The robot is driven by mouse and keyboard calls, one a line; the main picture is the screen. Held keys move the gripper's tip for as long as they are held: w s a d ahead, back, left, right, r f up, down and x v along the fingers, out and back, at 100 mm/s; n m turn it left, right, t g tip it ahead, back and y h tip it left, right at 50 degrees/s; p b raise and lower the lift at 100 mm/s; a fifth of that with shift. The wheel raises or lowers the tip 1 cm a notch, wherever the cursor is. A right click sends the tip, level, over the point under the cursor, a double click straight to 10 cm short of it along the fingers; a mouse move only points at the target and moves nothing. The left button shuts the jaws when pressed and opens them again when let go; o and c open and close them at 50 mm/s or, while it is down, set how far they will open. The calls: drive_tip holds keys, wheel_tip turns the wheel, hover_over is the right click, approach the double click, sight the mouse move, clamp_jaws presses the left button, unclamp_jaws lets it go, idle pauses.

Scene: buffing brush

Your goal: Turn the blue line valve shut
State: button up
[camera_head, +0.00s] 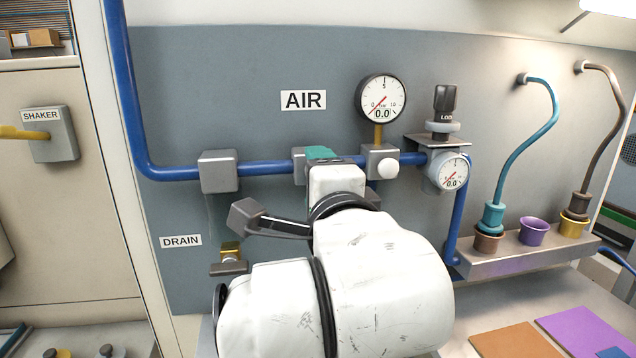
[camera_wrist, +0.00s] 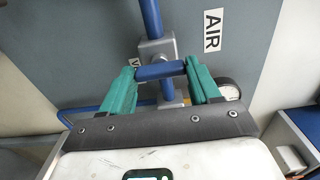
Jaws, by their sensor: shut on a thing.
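The blue air line (camera_head: 265,168) runs level across the grey wall panel under the AIR sign. In the wrist view, the valve's blue handle (camera_wrist: 161,71) lies crosswise to the blue pipe (camera_wrist: 151,18), in front of a grey valve body (camera_wrist: 152,50). My gripper (camera_wrist: 160,68) is shut on this handle, one teal finger at each end. In the head view my gripper (camera_head: 320,153) is at the line, and my own wrist hides the handle; only part of the grey valve body (camera_head: 299,166) shows.
A gauge (camera_head: 381,99) stands above the line and a regulator gauge (camera_head: 452,172) sits at its right; both show 0.0. A grey block (camera_head: 218,171) is left of the valve. A drain valve (camera_head: 230,262) is below, close to my arm. A cup shelf (camera_head: 520,258) is at right.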

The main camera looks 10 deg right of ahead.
drive_tip(key=shift+f, duration=0.1)
drive_tip(key=o, duration=1.1)
drive_tip(key=shift+c, duration=0.2)
drive_tip(key=s+b, duration=0.1)
drive_tip(key=s, duration=1)
